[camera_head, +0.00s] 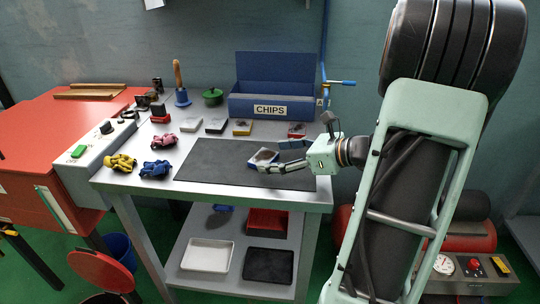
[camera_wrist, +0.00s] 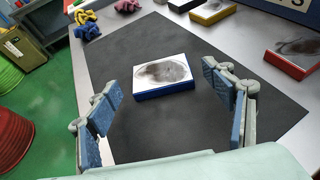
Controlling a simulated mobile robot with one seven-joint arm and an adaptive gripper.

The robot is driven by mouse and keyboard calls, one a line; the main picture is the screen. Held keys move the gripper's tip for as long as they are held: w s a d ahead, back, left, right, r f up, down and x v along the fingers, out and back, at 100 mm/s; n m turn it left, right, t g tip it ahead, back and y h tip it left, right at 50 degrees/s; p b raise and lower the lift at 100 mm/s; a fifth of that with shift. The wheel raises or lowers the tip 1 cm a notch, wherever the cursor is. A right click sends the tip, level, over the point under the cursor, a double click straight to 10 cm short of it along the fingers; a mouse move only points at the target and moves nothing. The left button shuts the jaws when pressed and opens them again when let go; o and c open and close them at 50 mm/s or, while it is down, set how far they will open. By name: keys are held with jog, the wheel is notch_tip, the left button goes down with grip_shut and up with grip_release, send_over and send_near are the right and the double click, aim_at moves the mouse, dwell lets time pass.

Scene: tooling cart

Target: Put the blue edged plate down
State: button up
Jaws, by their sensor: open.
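The blue edged plate (camera_head: 262,156) lies flat on the dark mat (camera_head: 212,163) on the cart top. In the wrist view the plate (camera_wrist: 163,76) shows a white face with a grey oval print and a blue edge, and bare mat surrounds it. My gripper (camera_head: 272,157) is open and empty, low over the mat at the plate's right side. In the wrist view its blue-padded fingers (camera_wrist: 163,92) are spread wide to the left and right, with the plate ahead between them. I see no finger touching it.
Other plates stand behind the mat, including a yellow edged one (camera_head: 242,128) and a red edged one (camera_head: 297,130). A blue CHIPS box (camera_head: 270,83) stands at the back. Pink (camera_head: 163,141), yellow and blue knobby pieces lie left of the mat.

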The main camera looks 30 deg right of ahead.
jog(key=p+v, duration=0.1)
jog(key=v, duration=0.9)
jog(key=shift+f, duration=0.1)
